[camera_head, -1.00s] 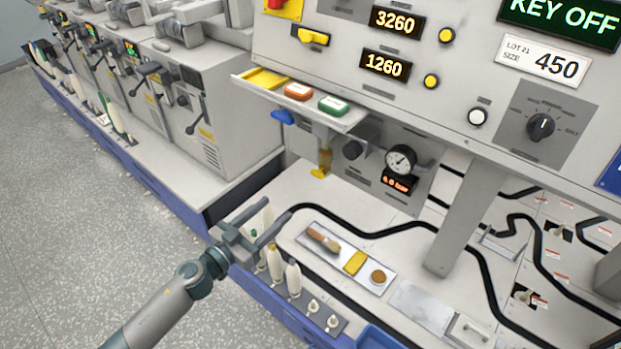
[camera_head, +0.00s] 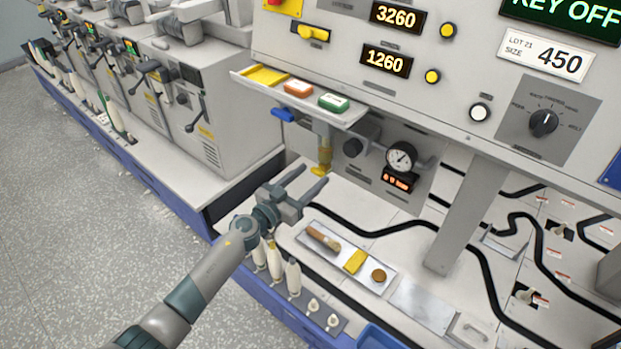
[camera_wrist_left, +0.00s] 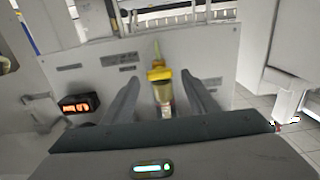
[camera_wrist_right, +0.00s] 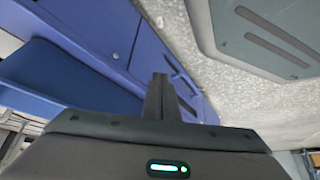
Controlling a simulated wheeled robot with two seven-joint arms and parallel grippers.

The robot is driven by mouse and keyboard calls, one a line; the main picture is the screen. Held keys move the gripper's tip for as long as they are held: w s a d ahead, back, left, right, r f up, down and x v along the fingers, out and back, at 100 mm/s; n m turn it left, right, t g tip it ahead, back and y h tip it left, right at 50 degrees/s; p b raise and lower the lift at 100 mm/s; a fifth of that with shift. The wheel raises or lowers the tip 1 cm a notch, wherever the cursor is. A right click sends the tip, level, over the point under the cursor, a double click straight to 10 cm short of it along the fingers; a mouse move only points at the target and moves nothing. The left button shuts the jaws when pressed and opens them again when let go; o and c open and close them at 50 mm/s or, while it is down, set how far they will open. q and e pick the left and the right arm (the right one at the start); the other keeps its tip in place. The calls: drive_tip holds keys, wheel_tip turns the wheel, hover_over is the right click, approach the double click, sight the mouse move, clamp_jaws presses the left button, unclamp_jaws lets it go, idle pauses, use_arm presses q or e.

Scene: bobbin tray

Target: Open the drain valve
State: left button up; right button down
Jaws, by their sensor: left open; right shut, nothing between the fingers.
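A small valve-like fitting (camera_head: 325,150) with an amber body and a yellow lower end hangs under the shelf on the machine's front. A blue handle (camera_head: 283,114) sticks out to its upper left. My left gripper (camera_head: 314,174) is open, just below and in front of the fitting. In the left wrist view the yellow part (camera_wrist_left: 159,74) shows between the two fingers, with a visible gap on each side. My right gripper (camera_wrist_right: 160,82) is shut and empty, seen only in the right wrist view.
A pressure gauge (camera_head: 401,157) and black knob (camera_head: 353,147) sit right of the fitting. Below are a tray (camera_head: 347,268) with a brush, several upright bobbins (camera_head: 275,258) and a black hose (camera_head: 400,229). A shelf (camera_head: 346,119) overhangs the fitting.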

use_arm(q)
drive_tip(key=shift+w+d, duration=0.25)
drive_tip(key=shift+w, duration=0.05)
drive_tip(key=c, duration=0.8)
drive_tip(key=shift+c, duration=1.3)
